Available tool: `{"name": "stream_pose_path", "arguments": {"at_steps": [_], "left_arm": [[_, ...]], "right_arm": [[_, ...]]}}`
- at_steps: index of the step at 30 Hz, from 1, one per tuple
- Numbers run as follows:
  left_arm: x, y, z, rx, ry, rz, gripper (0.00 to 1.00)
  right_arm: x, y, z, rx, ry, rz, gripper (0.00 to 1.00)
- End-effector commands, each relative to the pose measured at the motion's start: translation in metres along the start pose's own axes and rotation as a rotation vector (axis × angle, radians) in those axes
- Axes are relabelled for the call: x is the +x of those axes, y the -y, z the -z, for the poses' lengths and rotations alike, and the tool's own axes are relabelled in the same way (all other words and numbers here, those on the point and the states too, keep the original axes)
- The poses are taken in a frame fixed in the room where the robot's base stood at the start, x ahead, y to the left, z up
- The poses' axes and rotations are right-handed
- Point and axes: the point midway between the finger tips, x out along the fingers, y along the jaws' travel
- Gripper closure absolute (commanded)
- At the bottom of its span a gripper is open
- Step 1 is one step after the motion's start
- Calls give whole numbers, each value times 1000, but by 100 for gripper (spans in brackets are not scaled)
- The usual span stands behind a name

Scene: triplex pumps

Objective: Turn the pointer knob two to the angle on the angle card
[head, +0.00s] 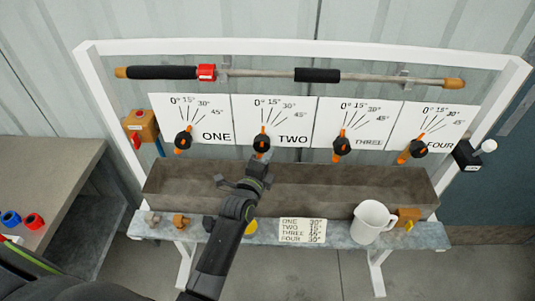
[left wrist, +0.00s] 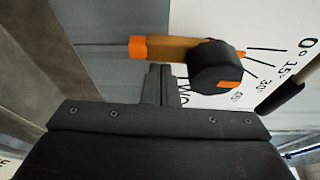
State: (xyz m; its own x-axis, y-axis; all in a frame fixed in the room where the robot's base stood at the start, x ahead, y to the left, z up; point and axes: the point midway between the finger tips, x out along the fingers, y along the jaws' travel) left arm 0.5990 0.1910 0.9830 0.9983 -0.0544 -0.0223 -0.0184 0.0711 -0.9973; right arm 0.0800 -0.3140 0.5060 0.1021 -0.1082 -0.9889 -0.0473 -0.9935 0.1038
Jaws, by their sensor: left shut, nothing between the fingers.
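My right gripper is out of view.
Knobs one (head: 183,139), three (head: 341,146) and four (head: 418,148) stand in the same row. A brown trough (head: 330,185) lies below them. A white mug (head: 372,222) stands on the bench right. A bar (head: 270,74) runs above the plates.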

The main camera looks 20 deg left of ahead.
Motion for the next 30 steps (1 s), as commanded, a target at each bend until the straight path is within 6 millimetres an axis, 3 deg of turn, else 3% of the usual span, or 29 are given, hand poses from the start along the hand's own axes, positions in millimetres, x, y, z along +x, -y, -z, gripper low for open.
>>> {"name": "stream_pose_path", "arguments": {"at_steps": [7, 14, 18, 30], "left_arm": [[-2, 1, 3, -2, -1, 0, 100], [-2, 0, 2, 1, -1, -1, 100], [-6, 0, -8, 76, -1, -25, 100], [-8, 0, -14, 174, -1, -61, 100]], "right_arm": [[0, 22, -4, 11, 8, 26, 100], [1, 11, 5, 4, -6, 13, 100], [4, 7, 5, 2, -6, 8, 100], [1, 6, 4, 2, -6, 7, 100]]}}
